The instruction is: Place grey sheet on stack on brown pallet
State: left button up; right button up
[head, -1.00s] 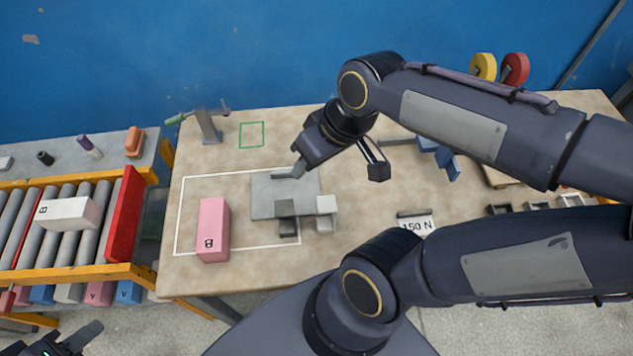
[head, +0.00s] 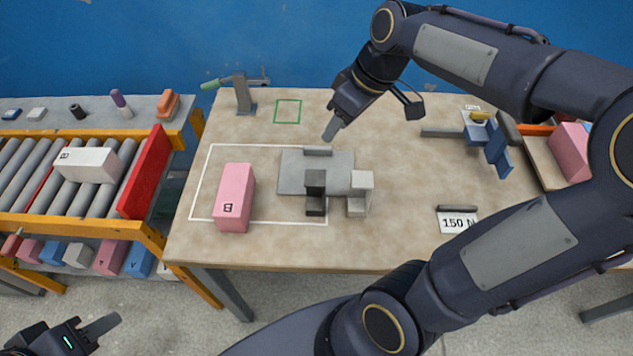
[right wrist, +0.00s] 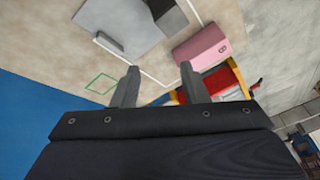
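My left gripper (head: 100,328) is low at the left, off the table. A brown pallet (head: 541,160) at the right is partly hidden by my arm.
A pink block (head: 235,195) stands left of the sheet. A clamp-like tool (head: 243,95) stands at the back left, beside a green outline (head: 288,111). A blue fixture (head: 490,140) and a "150 N" card (head: 456,221) lie to the right. A roller conveyor (head: 40,190) is at left.

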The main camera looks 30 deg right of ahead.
aim_at(318, 147)
jog(key=w+d+f+n+g+h+b, duration=0.1)
jog(key=w+f+n+b, duration=0.1)
jog(key=w+f+b, duration=0.1)
jog(key=w+d+f+n+g+h+b, duration=0.1)
jog(key=w+f+n+b, duration=0.1)
jog(key=w+f, duration=0.4)
jog(key=w+d+f+n+h+b, duration=0.1)
jog(key=w+f+n+b, duration=0.1)
jog(key=w+f+b, duration=0.1)
jog(key=shift+w+f+n+g+b, duration=0.3)
jog(key=shift+w+f+g+b, duration=0.1)
jog(key=shift+w+f, duration=0.75)
jog(key=shift+f, duration=0.3)
jog(key=f, duration=0.6)
jog(key=shift+w+d+f+b, duration=0.1)
jog(key=shift+d+f+b, duration=0.25)
jog(key=shift+b, duration=0.05)
grip_shut()
